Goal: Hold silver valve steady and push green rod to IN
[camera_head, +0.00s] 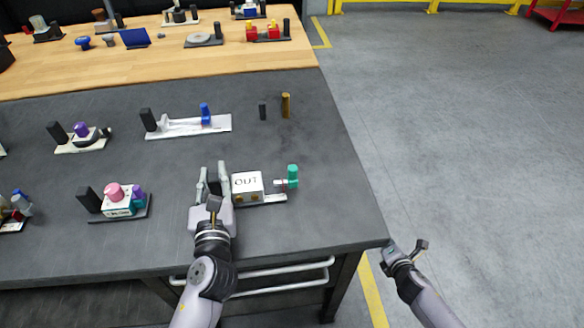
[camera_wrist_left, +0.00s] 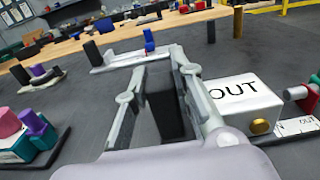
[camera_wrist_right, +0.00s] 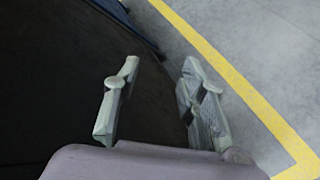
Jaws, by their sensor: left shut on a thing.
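The silver-white valve box (camera_head: 247,188), marked OUT, stands upright on a flat base plate (camera_head: 266,199) on the dark table. It also shows in the left wrist view (camera_wrist_left: 245,103). A green rod (camera_head: 292,176) with an upright knob sticks out at its right end. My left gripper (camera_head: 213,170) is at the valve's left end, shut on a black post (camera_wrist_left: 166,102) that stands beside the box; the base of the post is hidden. My right gripper (camera_head: 406,250) is off the table's right edge, away from the valve. In the right wrist view it is open and empty (camera_wrist_right: 155,88).
A pink-and-purple valve unit (camera_head: 118,200) stands left of my left gripper. A white fixture with a blue knob (camera_head: 190,124) and two short posts, one brown (camera_head: 286,105), stand behind. The table (camera_head: 330,205) right of the green rod is clear.

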